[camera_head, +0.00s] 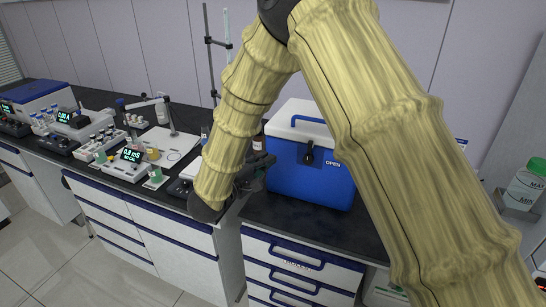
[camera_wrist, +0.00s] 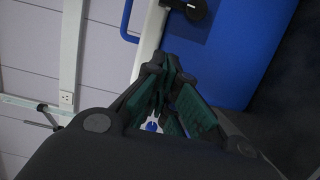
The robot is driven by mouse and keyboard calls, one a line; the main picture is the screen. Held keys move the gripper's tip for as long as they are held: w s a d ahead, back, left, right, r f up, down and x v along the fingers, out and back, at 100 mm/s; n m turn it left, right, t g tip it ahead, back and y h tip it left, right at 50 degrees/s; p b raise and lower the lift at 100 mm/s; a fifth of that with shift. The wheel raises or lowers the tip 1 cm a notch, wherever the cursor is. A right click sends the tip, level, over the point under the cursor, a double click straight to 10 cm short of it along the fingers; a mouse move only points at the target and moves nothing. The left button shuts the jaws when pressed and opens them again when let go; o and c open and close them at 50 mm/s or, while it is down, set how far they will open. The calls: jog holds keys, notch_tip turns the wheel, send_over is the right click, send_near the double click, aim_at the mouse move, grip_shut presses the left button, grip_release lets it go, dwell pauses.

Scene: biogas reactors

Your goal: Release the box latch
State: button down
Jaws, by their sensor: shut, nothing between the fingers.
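A blue cooler box (camera_head: 300,184) with a white lid (camera_head: 292,112) stands on the dark counter. Its black latch (camera_head: 309,153) sits on the front, below the lid edge, with the word OPEN beside it. In the wrist view the latch (camera_wrist: 196,9) is at the top edge, partly cut off, against the blue box wall (camera_wrist: 238,62). My gripper (camera_head: 264,165) is just left of the latch, near the box's left front. In the wrist view my gripper (camera_wrist: 155,72) has its fingertips drawn together and empty, apart from the latch. Contact with the box cannot be told.
A balance (camera_head: 128,158), sample vials and other instruments crowd the counter at left. A thin stand (camera_head: 209,48) rises behind. Counter in front of the box (camera_head: 300,215) is bare.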

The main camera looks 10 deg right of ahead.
aim_at(301, 144)
jog(key=shift+w+d+p, duration=0.7)
jog(key=shift+d, duration=0.85)
jog(key=shift+w+d+p, duration=0.65)
jog(key=shift+d+p, duration=0.05)
jog(key=shift+d, duration=0.9)
jog(key=shift+w+d+p, duration=0.7)
jog(key=shift+d, duration=0.85)
